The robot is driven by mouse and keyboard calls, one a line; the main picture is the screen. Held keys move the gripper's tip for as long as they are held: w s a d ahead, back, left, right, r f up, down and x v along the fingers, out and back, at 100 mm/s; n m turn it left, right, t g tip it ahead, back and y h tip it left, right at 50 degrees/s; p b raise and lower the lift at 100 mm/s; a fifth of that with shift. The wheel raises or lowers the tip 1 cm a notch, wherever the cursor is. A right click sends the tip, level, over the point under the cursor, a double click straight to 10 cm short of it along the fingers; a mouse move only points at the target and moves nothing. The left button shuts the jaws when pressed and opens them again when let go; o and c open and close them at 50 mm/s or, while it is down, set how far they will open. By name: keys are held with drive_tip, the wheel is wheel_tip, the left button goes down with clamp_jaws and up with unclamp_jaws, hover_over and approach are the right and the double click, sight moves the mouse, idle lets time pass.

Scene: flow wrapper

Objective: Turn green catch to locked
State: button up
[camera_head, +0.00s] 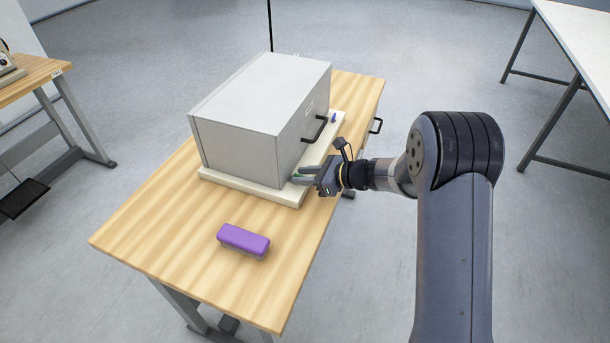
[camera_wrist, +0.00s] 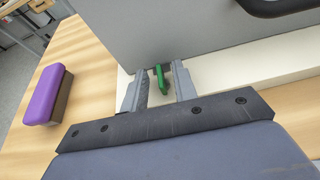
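The green catch (camera_wrist: 160,78) sits on the pale base at the foot of the grey cover's front face. In the wrist view it points roughly toward me, between my gripper's two fingers. My gripper (camera_wrist: 159,88) is open, with a finger on each side of the catch and a visible gap to each. In the head view my gripper (camera_head: 300,176) is at the near corner of the cover, and only a little green shows there. The grey cover (camera_head: 245,140) stands closed on its cream base (camera_head: 250,188).
A black handle (camera_head: 315,130) juts from the cover's front face, and a blue catch (camera_head: 334,118) sits on the base beyond it. The table's near end is mostly clear.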

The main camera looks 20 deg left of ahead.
drive_tip(key=shift+d, duration=0.1)
drive_tip(key=v, duration=1)
drive_tip(key=shift+d+r, duration=0.2)
drive_tip(key=shift+s, duration=0.1)
drive_tip(key=x, duration=1)
drive_tip(key=shift+a+f, duration=0.25)
drive_tip(key=shift+a, duration=0.1)
drive_tip(key=shift+w+r+n+g+p, duration=0.15)
drive_tip(key=shift+w+n+g+p, duration=0.1)
drive_tip(key=shift+n+g+p, duration=0.25)
drive_tip(key=shift+g, duration=0.3)
drive_tip(key=shift+s+f, duration=0.1)
drive_tip(key=shift+f, duration=0.1)
